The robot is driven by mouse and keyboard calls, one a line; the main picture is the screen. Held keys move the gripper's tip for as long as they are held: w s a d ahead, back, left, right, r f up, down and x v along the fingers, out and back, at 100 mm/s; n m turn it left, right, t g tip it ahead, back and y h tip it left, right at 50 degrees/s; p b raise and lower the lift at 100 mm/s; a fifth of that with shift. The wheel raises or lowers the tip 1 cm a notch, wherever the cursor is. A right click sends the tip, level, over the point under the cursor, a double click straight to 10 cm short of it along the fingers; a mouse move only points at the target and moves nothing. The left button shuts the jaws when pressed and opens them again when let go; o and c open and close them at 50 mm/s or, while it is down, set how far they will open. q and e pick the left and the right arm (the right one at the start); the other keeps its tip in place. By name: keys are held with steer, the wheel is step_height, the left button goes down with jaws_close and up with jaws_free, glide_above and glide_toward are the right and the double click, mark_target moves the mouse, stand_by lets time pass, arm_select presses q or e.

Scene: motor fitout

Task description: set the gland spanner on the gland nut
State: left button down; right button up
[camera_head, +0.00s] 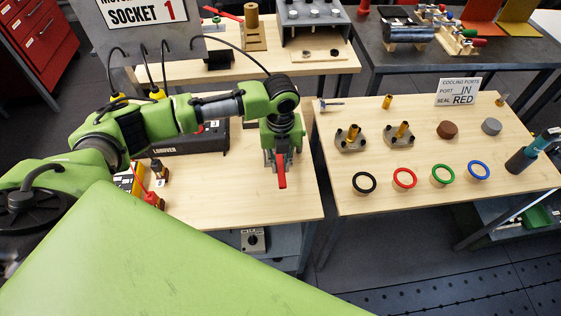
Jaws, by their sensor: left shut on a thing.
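My left gripper (281,158) hangs pointing down over the near wooden table, beyond its middle and close to the right edge. It is shut on a red tool (282,176), which looks like the gland spanner; its red end sticks out below the fingers. The rest of the tool is hidden by the gripper. My right gripper is not in view.
The near table's bare front (240,205) is clear. Small red and black items (155,198) stand at its left. A gap separates it from the right table (425,195), which holds several coloured rings, two flanged fittings and a COOLING PORTS sign (458,92). A SOCKET 1 sign (140,15) stands behind.

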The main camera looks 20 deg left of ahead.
arm_select(q)
steer(key=shift+w+a+b, duration=0.2)
steer(key=shift+w+a, duration=0.15)
steer(key=shift+w, duration=0.25)
steer(key=shift+w+a+b, duration=0.15)
steer(key=shift+w+a, duration=0.2)
steer(key=shift+w, duration=0.25)
stand_by(0.7)
